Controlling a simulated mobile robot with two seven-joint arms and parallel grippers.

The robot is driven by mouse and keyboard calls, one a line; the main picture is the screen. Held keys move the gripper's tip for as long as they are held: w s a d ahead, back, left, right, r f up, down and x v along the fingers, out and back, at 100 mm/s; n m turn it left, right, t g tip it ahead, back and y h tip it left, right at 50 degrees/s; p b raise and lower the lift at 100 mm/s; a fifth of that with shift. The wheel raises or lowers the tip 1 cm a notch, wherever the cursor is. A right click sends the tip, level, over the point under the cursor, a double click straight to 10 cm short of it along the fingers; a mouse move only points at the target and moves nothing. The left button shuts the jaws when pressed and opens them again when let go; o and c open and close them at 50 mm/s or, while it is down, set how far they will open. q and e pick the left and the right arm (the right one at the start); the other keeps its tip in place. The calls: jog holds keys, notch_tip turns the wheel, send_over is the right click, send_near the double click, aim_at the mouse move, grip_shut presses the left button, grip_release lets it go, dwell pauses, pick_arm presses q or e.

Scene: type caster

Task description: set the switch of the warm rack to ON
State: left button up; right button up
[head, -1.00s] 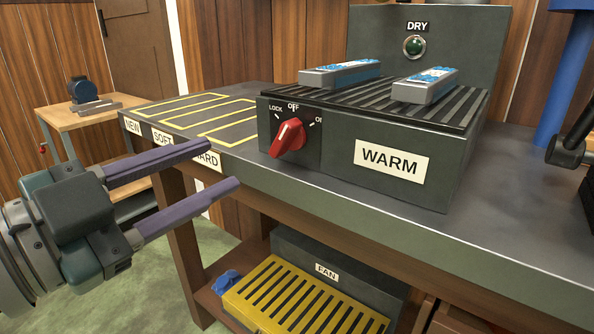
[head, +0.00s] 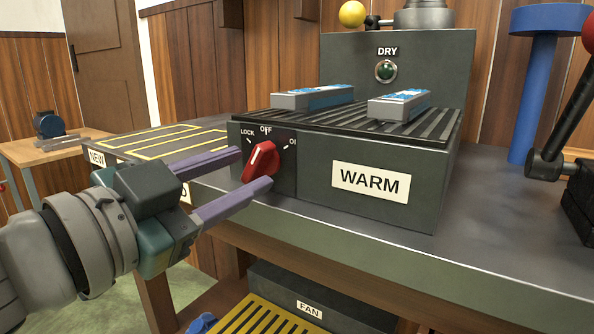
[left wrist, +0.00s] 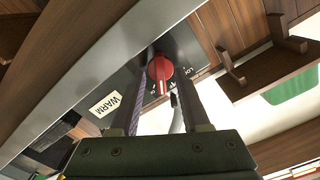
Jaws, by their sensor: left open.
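The warm rack (head: 300,180) is a dark box with a slatted top and a WARM label, standing on the bench. Its switch is a red knob (head: 262,160) on the front left, with LOCK, OFF and a partly covered ON mark around it. The knob's ridge points up, roughly toward OFF. My left gripper (head: 256,168) is open, its two purple fingers reaching to either side of the knob. In the left wrist view the red knob (left wrist: 160,68) sits between the fingertips; I cannot tell whether they touch it. My right gripper is not in view.
Two blue-and-grey bars (head: 313,97) lie on the slats. A DRY panel (head: 430,70) with a green lamp stands behind. A blue stand (head: 531,90) and a black lever (head: 568,125) are at the right. A yellow FAN rack (head: 270,318) is below the bench.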

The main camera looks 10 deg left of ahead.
pick_arm(q)
jog(key=shift+w+d, duration=0.15)
jog(key=shift+w, duration=0.2)
grip_shut()
dwell(0.5)
